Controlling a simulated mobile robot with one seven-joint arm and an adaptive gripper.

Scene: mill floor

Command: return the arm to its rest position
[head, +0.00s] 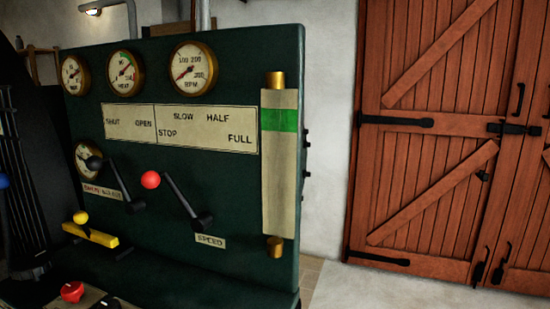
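Neither my arm nor my gripper can be made out in the head view, so I cannot see its pose or whether it holds anything. A dark green control panel (235,175) fills the left and middle of the view. On it, a red-knobbed lever (151,180) leans up and left from its pivot above the SPEED plate. A black-knobbed lever (95,163) leans the same way to its left.
Gauges (193,69) line the panel's top; a sight tube (280,165) runs down its right edge. A yellow-knobbed lever (81,217) and a red knob (72,291) sit low left. Wooden doors (430,150) stand shut at right. Some floor (370,290) is clear before them.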

